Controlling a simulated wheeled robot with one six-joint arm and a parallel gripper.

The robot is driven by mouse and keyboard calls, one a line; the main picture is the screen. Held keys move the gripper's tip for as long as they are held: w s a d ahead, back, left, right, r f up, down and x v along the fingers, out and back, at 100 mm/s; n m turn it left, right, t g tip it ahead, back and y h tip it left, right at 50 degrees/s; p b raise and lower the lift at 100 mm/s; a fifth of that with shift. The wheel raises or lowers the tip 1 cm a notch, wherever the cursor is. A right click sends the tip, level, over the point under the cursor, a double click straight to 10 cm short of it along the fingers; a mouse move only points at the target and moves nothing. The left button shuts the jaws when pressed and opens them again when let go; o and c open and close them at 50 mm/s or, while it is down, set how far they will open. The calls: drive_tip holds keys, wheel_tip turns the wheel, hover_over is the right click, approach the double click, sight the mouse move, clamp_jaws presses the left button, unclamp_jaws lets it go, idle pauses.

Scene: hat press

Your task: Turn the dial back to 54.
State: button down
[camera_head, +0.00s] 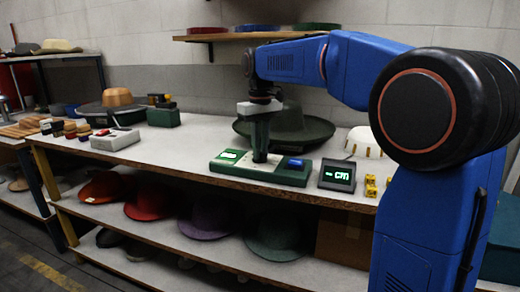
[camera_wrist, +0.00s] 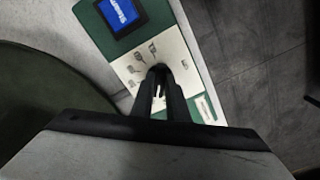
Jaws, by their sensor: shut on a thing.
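A green control box (camera_head: 227,168) lies on the workbench, and its white panel with small printed symbols shows in the wrist view (camera_wrist: 178,52). My gripper (camera_head: 260,157) points down onto the box. In the wrist view its dark fingers (camera_wrist: 160,74) are closed around the dial at the panel's middle. The dial itself is mostly hidden by the fingers, so its setting cannot be read. A separate black display (camera_head: 338,175) beside the box shows green characters that I cannot read as a number.
Small yellow pieces (camera_head: 370,186) and a white object (camera_head: 363,141) are to the right. A grey device (camera_head: 115,139) lies left, with clear bench (camera_head: 180,155) between. Hats fill the shelf below.

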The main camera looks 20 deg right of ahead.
drive_tip(key=n, duration=0.5)
drive_tip(key=shift+n, duration=0.3)
drive_tip(key=shift+w+d+n, duration=0.1)
drive_tip(key=shift+n, duration=2.2)
drive_tip(key=c, duration=1.7)
unclamp_jaws()
drive_tip(key=shift+r, duration=0.1)
wheel_tip(320, 180, up, 17)
drive_tip(key=shift+r, duration=0.15)
